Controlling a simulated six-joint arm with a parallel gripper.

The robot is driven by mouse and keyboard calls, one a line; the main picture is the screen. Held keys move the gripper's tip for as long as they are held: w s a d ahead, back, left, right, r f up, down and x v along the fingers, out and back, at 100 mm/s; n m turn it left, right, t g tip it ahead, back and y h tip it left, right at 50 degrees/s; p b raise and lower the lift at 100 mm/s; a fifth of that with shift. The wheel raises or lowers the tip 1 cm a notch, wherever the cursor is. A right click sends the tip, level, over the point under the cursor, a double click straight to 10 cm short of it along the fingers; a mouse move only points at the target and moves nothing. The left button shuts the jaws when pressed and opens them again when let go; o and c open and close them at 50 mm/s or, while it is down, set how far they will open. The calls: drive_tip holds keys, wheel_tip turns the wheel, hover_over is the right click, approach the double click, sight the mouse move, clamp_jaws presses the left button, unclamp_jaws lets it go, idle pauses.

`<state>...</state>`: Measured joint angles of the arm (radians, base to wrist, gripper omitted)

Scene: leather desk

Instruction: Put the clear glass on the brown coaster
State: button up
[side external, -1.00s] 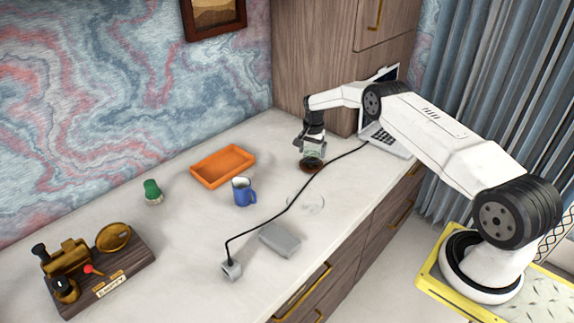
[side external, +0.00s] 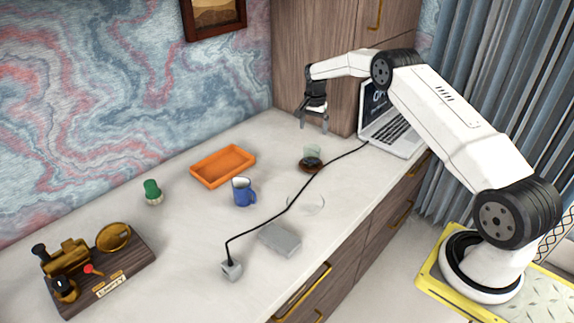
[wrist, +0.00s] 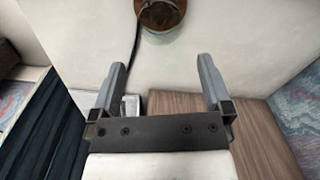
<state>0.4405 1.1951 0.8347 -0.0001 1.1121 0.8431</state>
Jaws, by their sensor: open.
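The clear glass (side external: 312,152) stands upright on the brown coaster (side external: 311,167) near the back right of the desk. In the wrist view the round brown coaster (wrist: 152,24) shows at the top edge, partly cut off, with the glass (wrist: 163,8) over it. My gripper (side external: 314,126) is open and empty, above the glass and apart from it. In the wrist view the two fingers of my gripper (wrist: 163,75) are spread wide with nothing between them.
A laptop (side external: 392,125) stands right of the coaster. A black cable (side external: 290,207) runs past the coaster to a small grey block (side external: 231,269). A blue mug (side external: 243,191), an orange tray (side external: 223,166) and a grey box (side external: 280,239) stand left and in front.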

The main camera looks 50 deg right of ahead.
idle(0.4)
drive_tip(key=s+a+r+n+t, duration=0.1)
drive_tip(key=s+a+r+n, duration=0.35)
drive_tip(key=a, duration=0.35)
drive_tip(key=s+a+r+n, duration=0.3)
drive_tip(key=s+a+r, duration=0.15)
drive_tip(key=a, duration=0.45)
drive_tip(key=s+a+n, duration=0.3)
drive_tip(key=s+a, duration=0.2)
drive_tip(key=s, duration=0.4)
drive_tip(key=s+a+n+t, duration=0.1)
drive_tip(key=s+a+n, duration=0.3)
drive_tip(key=s, duration=0.6)
drive_tip(key=shift+s+a+f+t, duration=0.15)
drive_tip(key=shift+s+a+t, duration=0.1)
drive_tip(key=shift+a+t, duration=0.1)
